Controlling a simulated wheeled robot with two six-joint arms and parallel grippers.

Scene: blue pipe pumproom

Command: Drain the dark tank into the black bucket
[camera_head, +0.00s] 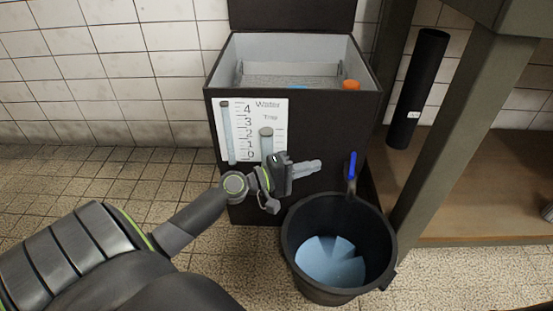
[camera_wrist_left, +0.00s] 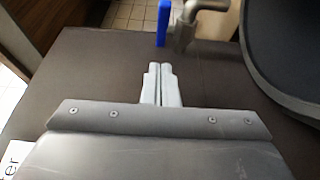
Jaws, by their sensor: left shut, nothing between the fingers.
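The dark tank (camera_head: 310,190) stands against the tiled wall with its top open and pale inside. Its front carries a white gauge panel (camera_head: 251,121) marked Water and Tray. A tap (camera_head: 351,186) with a blue handle (camera_head: 352,164) is on the tank's front at lower right; the handle points up. The black bucket (camera_head: 293,234) stands on the floor under the tap, with light blue liquid inside. My left gripper (camera_head: 318,166) is shut and empty, left of the blue handle and apart from it. The left wrist view shows the handle (camera_wrist_left: 163,22) and metal tap (camera_wrist_left: 186,26) beyond the fingertips.
An orange cap (camera_head: 351,86) sits at the tank's top right corner. A shelf unit with a dark post (camera_head: 443,135) stands to the right, with a black cylinder (camera_head: 417,88) on it. The tiled floor at left is clear apart from my left arm.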

